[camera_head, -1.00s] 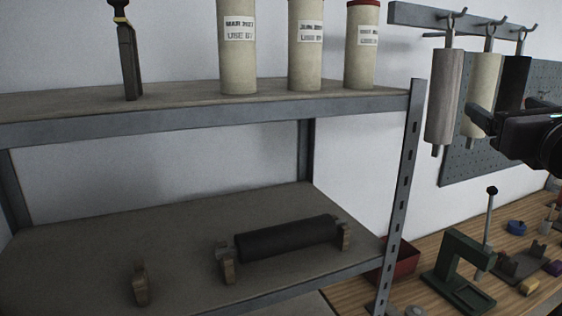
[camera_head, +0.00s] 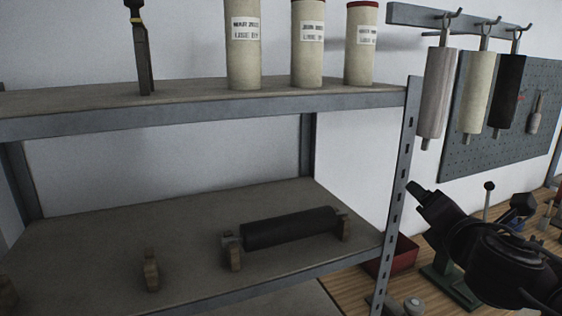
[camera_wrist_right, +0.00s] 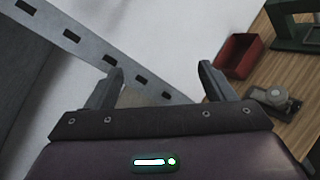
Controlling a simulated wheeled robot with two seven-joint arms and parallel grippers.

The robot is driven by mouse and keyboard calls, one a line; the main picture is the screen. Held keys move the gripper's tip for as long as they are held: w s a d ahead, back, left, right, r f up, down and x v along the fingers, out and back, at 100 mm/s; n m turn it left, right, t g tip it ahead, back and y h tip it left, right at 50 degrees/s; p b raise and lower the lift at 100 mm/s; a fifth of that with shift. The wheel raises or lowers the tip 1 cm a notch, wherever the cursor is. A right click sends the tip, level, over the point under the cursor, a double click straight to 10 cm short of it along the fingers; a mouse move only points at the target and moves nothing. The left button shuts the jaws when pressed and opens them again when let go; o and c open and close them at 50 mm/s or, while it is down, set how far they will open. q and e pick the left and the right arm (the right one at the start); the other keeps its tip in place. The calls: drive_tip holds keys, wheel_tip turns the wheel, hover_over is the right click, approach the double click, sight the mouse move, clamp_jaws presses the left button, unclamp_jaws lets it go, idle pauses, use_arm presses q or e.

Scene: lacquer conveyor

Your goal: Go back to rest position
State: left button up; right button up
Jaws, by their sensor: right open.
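My right arm (camera_head: 500,258) comes in at the lower right of the head view, low over the workbench and right of the shelf post. In the right wrist view my right gripper (camera_wrist_right: 160,84) has its two fingers apart with nothing between them. The shelf post (camera_wrist_right: 105,60) and white wall show behind the fingers. My left gripper is not in view.
The shelf post (camera_head: 403,175) stands left of my right arm. Rollers, including a black roller (camera_head: 508,95), hang above it. A red tray (camera_head: 402,256), also in the wrist view (camera_wrist_right: 242,55), and a green press (camera_head: 447,287) stand on the workbench.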

drive_tip(key=s+a+f+m+g, duration=0.2)
drive_tip(key=s+f+m+g, duration=0.15)
drive_tip(key=f+m, duration=0.55)
drive_tip(key=s+a+f+m+g, duration=0.2)
drive_tip(key=s+f+m+g, duration=0.15)
drive_tip(key=f, duration=1.05)
drive_tip(key=s+a+f+m+g+y, duration=0.25)
drive_tip(key=s+f+m+g, duration=0.35)
drive_tip(key=s+f+m, duration=0.75)
drive_tip(key=s+a+f+n+g+b, duration=0.1)
drive_tip(key=s+f+b, duration=0.15)
drive_tip(key=f, duration=1.55)
drive_tip(key=s+f+n+b, duration=0.15)
drive_tip(key=f+b, duration=0.25)
drive_tip(key=f, duration=1.3)
use_arm(q)
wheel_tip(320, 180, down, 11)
drive_tip(key=b, duration=0.4)
drive_tip(key=shift+b, duration=0.3)
use_arm(e)
drive_tip(key=s+d+f, duration=0.1)
drive_tip(key=s+f, duration=0.9)
drive_tip(key=f, duration=0.1)
drive_tip(key=s+d+f+g+h, duration=0.1)
drive_tip(key=s+d+f, duration=0.1)
drive_tip(key=s+f, duration=0.8)
wheel_tip(320, 180, down, 2)
drive_tip(key=shift+d+f+m+g, duration=0.25)
drive_tip(key=shift+d+m+g, duration=0.05)
drive_tip(key=shift+m, duration=0.05)
